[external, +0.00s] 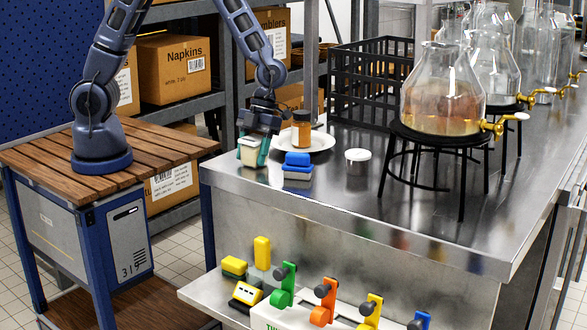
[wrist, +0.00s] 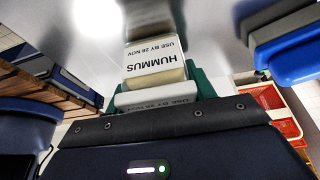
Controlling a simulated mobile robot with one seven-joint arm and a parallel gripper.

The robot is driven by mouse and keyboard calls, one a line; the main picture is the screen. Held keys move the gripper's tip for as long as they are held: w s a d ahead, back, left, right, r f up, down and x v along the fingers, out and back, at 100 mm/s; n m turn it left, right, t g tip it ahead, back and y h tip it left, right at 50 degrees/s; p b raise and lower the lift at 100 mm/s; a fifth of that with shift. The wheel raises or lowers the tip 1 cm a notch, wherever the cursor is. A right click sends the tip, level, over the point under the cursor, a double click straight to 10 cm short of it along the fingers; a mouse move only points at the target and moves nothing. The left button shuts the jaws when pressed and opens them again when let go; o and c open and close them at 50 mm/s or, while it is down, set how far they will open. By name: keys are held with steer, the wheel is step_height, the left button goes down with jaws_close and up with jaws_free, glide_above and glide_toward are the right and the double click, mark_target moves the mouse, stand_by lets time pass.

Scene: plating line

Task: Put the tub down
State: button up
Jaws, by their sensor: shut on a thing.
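The tub (external: 249,155) is pale, with a white label that reads HUMMUS and USE BY 28 NOV in the wrist view (wrist: 154,66). My gripper (external: 254,145) is shut on it, with teal fingers at its sides; the gripper also shows in the wrist view (wrist: 200,86). The tub is upright at the left end of the steel counter (external: 330,185). I cannot tell whether its base touches the counter or is just above it.
A white plate (external: 318,142) with an orange jar (external: 301,130) is behind. The counter's left edge is close.

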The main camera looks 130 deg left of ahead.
steer(key=o, duration=1.1)
